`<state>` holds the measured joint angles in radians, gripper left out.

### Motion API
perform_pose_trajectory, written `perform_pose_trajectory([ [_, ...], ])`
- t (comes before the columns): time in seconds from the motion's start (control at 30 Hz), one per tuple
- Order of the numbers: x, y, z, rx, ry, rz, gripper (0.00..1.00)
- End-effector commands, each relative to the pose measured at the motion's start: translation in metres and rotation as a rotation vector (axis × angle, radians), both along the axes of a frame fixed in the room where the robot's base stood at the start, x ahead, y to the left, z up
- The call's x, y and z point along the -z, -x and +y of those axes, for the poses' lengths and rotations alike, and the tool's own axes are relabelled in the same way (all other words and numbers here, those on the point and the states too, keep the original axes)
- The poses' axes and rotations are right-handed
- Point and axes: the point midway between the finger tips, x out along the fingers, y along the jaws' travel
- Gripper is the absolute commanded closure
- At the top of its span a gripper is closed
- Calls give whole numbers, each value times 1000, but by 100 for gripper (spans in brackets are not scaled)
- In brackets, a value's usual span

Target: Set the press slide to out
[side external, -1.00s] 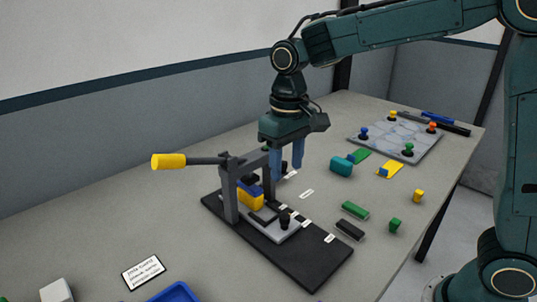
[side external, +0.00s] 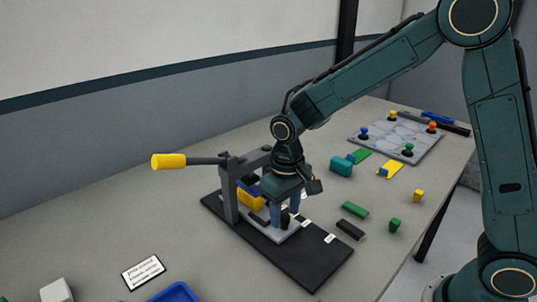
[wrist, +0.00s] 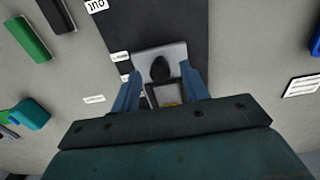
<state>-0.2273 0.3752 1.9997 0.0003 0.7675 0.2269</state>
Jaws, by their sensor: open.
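The press stands on a black base (side external: 312,262) in the side view, with a grey frame (side external: 229,192) and a yellow-ended lever (side external: 170,161) pointing left. Its slide is a light grey plate (side external: 283,236) with a black knob (side external: 285,219). In the wrist view the plate (wrist: 147,53) and knob (wrist: 160,70) lie between my fingers. My gripper (side external: 287,220) is open, its blue fingers low on either side of the knob. Both fingers also show in the wrist view (wrist: 160,90). Whether they touch the knob I cannot tell. A white label (wrist: 96,5) by the base reads "out".
A green block (side external: 355,210) and a black block (side external: 350,230) lie right of the base. A blue tray (side external: 174,293) and a printed card (side external: 144,272) lie at the front left. A grey board with coloured knobs (side external: 385,142) is at the back.

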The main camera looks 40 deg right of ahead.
Motion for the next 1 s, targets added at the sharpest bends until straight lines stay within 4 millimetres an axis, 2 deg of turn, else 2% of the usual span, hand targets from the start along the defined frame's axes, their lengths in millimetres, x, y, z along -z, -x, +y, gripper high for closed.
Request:
perform_pose_trajectory([
  [0.37, 4, 0, 0, 0, 0, -1, 55],
  [0.6, 4, 0, 0, 0, 0, -1, 100],
  [0.87, 4, 3, 0, 0, 0, -1, 100],
  [1.0, 3, 15, 0, -1, 0, -1, 100],
])
